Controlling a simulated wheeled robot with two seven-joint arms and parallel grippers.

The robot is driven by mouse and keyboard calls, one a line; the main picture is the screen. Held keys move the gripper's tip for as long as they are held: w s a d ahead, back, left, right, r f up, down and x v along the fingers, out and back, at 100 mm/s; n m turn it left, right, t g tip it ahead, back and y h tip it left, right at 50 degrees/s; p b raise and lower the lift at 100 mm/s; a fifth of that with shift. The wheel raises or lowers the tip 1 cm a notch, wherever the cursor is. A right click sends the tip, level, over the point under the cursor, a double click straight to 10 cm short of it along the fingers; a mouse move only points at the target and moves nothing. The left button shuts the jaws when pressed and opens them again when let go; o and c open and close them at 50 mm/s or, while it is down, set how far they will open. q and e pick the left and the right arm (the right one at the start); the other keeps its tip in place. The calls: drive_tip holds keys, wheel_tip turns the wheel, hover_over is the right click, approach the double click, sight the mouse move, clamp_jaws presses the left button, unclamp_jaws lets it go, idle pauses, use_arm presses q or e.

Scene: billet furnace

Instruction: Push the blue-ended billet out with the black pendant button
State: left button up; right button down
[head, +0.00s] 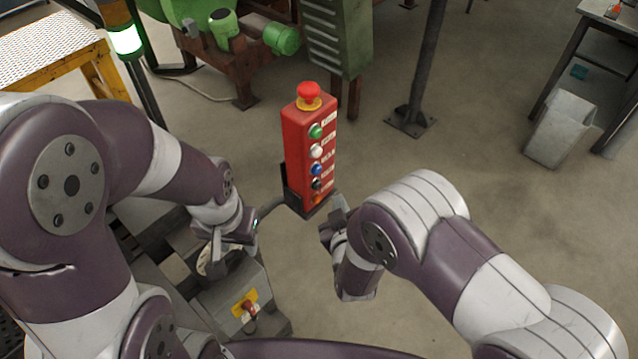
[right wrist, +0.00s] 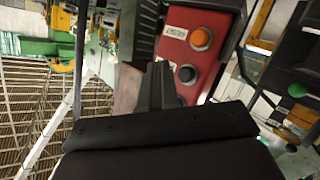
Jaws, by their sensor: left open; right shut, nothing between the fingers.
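The red pendant (head: 306,150) stands upright in the middle of the head view, with a red mushroom button on top and a column of green, white, blue, black and orange buttons. The black button (head: 317,184) sits between the blue and orange ones. In the right wrist view the black button (right wrist: 187,73) shows beside my right gripper (right wrist: 160,68), whose fingers are shut and empty close to the pendant face; contact cannot be told. In the head view my right gripper (head: 335,222) is low, right of the pendant. My left gripper (head: 217,250) is open, left of it. No blue-ended billet is visible.
A grey control box (head: 235,300) with a red knob on a yellow plate is below my left gripper. Green machinery (head: 340,40) stands behind the pendant. A dark post (head: 420,80) and a grey bin (head: 561,128) are to the right. Open floor lies between them.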

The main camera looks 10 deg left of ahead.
drive_tip(key=shift+s+d, duration=0.7)
drive_tip(key=shift+d, duration=0.3)
idle(2.1)
